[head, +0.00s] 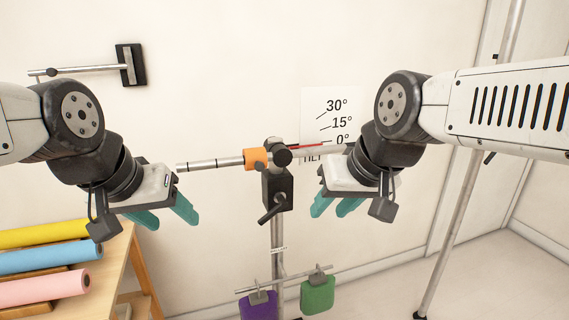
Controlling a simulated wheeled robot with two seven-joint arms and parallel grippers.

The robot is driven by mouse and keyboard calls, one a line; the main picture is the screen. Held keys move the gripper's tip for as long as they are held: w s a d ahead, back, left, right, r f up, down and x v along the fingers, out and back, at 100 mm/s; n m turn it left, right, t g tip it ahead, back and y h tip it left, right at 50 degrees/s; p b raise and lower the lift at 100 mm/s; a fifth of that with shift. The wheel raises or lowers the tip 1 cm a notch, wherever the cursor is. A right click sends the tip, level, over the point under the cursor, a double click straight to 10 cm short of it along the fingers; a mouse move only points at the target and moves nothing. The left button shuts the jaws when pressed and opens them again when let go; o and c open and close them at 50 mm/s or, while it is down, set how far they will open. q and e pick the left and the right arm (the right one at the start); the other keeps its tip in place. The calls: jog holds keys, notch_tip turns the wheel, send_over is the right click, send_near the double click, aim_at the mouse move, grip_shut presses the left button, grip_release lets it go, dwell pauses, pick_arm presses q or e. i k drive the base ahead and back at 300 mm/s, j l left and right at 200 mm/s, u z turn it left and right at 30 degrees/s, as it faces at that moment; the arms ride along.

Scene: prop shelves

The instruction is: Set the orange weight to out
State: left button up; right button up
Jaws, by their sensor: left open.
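The orange weight (256,158) is a short collar around a horizontal metal rod (200,164). It sits close to the dark pivot clamp (278,155), on the left part of the rod. The rod's bare left end reaches toward my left gripper. My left gripper (172,217) is open and empty, below and left of the rod's end, apart from the weight. My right gripper (334,209) has its teal fingers parted, with nothing seen between them, right of the stand and below the rod. My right wrist hides the rod's right end.
The rod is on an upright stand (277,235). A tilt scale card (331,115) is behind it. Purple (258,305) and green (317,294) pieces hang from a lower bar. A wooden rack with coloured rolls (50,256) is at lower left. A wall bracket (131,65) is at upper left.

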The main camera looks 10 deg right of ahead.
aim_at(256, 158)
jog(key=k+j+z, duration=0.1)
jog(key=k, duration=0.35)
jog(key=k+j+z, duration=0.1)
jog(key=k, duration=0.35)
